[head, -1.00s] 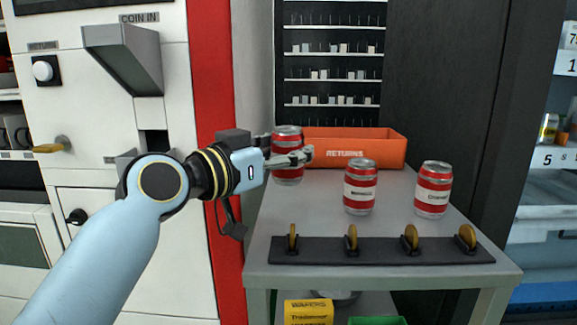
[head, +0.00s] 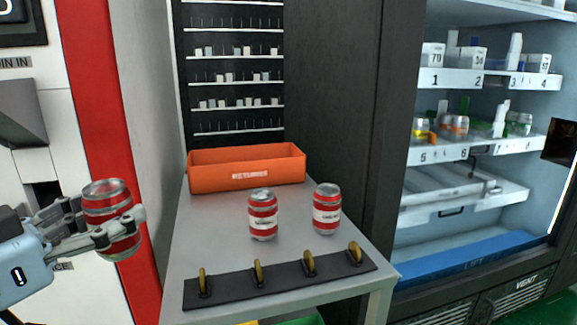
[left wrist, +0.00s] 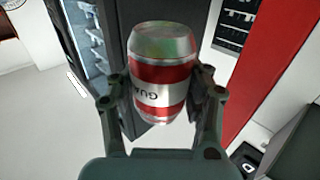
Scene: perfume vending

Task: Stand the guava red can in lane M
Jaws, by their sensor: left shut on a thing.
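My left gripper (head: 95,228) is shut on a red can with a white band (head: 112,205), at the left of the head view. The can is held in the air, left of the table. In the left wrist view the can (left wrist: 160,75) sits between the two fingers (left wrist: 161,92), and its label shows upside-down letters that read "GUA". My right gripper is not in view. I see no sign marked lane M; the vending machine shelves (head: 480,80) at the right carry number labels.
Two other red cans, one (head: 263,215) left and one (head: 326,209) right, stand on the grey table (head: 200,235). An orange RETURNS bin (head: 215,178) is at its back.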

